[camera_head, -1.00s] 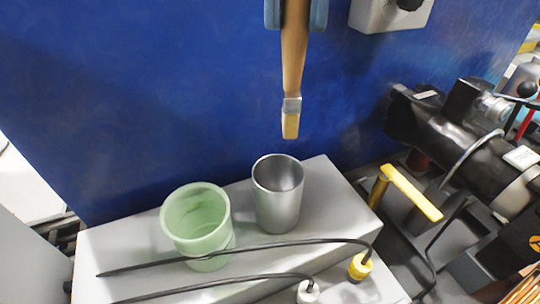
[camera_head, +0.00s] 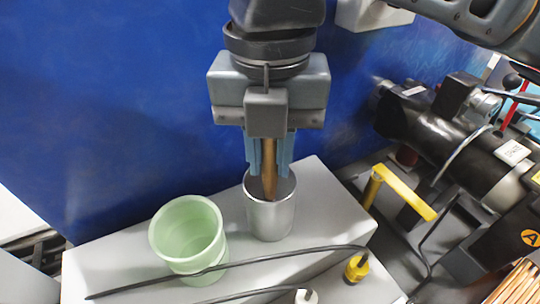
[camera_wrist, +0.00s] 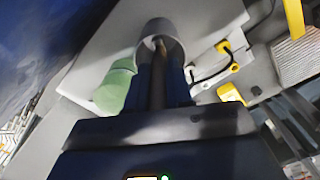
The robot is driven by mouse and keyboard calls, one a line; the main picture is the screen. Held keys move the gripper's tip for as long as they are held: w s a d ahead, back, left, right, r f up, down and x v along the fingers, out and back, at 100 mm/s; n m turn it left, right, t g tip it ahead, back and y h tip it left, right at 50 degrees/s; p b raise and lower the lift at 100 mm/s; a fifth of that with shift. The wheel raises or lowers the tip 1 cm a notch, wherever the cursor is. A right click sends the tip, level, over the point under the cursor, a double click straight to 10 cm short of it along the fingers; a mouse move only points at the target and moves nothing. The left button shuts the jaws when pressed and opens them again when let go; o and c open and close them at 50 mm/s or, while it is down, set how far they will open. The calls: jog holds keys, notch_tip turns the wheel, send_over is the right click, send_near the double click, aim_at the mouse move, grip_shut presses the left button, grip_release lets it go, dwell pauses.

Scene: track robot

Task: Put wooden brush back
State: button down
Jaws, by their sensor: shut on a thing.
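The wooden brush (camera_head: 269,168) hangs upright with its lower end inside the silver metal cup (camera_head: 270,218); its bristles are hidden by the cup wall. My gripper (camera_head: 270,165) is shut on the brush's handle, with its blue fingertips at the cup's mouth. In the wrist view, the brush handle (camera_wrist: 158,88) runs between the fingers into the cup (camera_wrist: 160,32). I cannot tell whether the brush touches the cup's bottom.
A pale green cup (camera_head: 188,235) stands just left of the metal cup on the grey block (camera_head: 115,268). A black cable (camera_head: 230,264) crosses in front. A yellow handle (camera_head: 405,192) and black machinery (camera_head: 450,135) are at right. A blue panel (camera_head: 110,100) stands behind.

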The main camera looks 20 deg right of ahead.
jog(key=shift+f, duration=0.8)
jog(key=c, duration=1)
grip_release()
notch_tip(320, 180, up, 12)
jog(key=shift+r+b, duration=0.15)
jog(key=shift+b, duration=0.15)
